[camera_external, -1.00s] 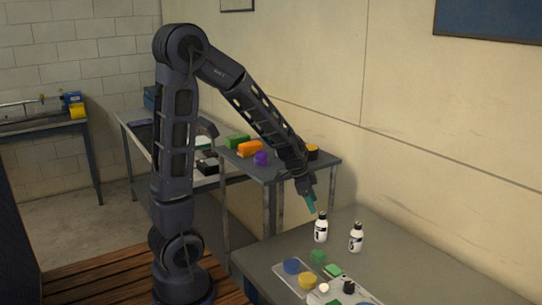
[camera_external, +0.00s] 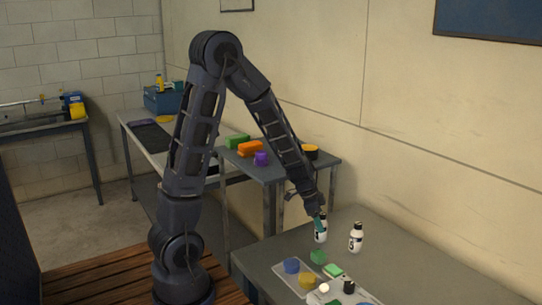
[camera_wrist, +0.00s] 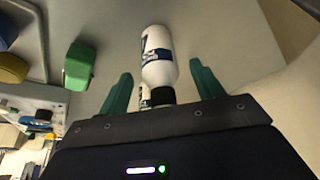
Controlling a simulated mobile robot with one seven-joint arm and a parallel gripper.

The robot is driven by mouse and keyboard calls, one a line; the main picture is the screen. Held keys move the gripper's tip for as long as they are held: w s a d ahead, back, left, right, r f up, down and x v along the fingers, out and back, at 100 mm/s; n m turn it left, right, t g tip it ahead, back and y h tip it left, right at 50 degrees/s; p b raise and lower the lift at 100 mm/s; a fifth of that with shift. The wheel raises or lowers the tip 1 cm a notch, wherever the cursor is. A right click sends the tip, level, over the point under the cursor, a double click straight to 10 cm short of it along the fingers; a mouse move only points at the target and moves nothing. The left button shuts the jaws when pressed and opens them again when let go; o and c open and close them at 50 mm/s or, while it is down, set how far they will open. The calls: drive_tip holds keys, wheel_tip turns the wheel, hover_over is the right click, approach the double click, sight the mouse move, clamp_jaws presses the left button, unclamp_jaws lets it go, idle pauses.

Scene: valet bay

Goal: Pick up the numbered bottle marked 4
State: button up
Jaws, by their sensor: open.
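Two white bottles with black caps and dark labels stand on the grey table. The left bottle (camera_external: 320,236) is partly covered by my gripper (camera_external: 319,222); the right bottle (camera_external: 356,238) stands a little apart from it. I cannot read the numbers on the labels surely. In the wrist view a bottle (camera_wrist: 158,60) lies between the two green fingers of my gripper (camera_wrist: 161,69), which is open with gaps on both sides. Its black cap (camera_wrist: 161,95) is close to the gripper's palm. A narrow white and dark strip beside the cap is unclear.
A green block (camera_external: 318,257) is near the left bottle. A tray (camera_external: 285,277) holds a blue round piece (camera_external: 292,265) and a yellow one (camera_external: 307,280). Another green piece (camera_external: 333,270) lies nearby. The wall is behind the right bottle; the table's right part is clear.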

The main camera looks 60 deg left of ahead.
drive_tip(key=shift+x, duration=1.2)
drive_tip(key=c, duration=1.2)
drive_tip(key=shift+o, duration=0.2)
drive_tip(key=shift+r, duration=0.1)
